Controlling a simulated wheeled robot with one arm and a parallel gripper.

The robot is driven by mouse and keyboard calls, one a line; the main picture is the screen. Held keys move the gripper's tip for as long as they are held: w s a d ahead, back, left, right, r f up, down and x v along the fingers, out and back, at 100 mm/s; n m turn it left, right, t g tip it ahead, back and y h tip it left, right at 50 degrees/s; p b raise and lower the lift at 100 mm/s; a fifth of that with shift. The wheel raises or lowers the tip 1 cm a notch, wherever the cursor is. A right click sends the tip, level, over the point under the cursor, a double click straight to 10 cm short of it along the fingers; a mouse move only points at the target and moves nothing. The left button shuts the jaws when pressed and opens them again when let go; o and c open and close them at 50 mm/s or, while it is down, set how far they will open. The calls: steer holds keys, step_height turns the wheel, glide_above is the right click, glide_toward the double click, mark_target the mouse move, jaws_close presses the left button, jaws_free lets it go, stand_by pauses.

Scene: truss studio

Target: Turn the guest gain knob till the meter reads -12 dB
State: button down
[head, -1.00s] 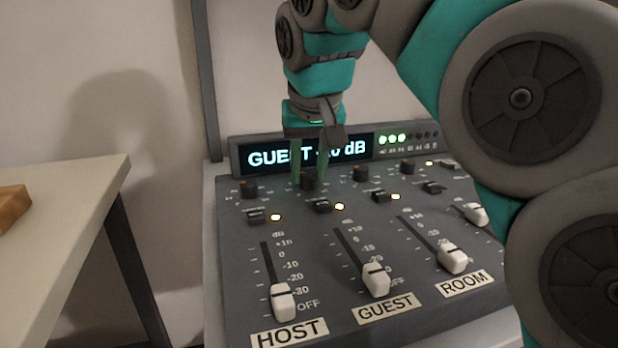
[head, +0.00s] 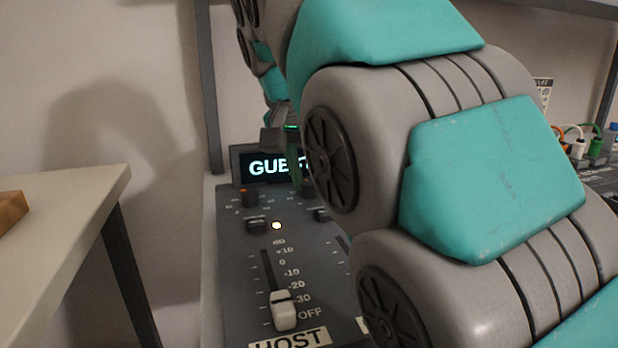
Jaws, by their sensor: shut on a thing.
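My gripper (head: 303,183) is at the guest gain knob (head: 308,191) on the mixer's top row, below the display, and is shut on it. Only a green finger and a dark bit of the knob show; my arm covers the rest. The display (head: 268,166) shows the start of "GUEST"; the dB number is hidden behind my arm. The level lights are hidden too.
A pale table (head: 70,205) stands at left. Coloured cables (head: 580,140) are at right.

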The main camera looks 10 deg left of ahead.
stand_by(0.3)
steer(key=c, duration=0.6)
jaws_free()
steer(key=shift+r, duration=0.15)
steer(key=p+v, duration=0.6)
steer(key=v, duration=0.1)
steer(key=shift+s+r, duration=0.2)
steer(key=shift+r, duration=0.05)
steer(key=shift+s, duration=0.1)
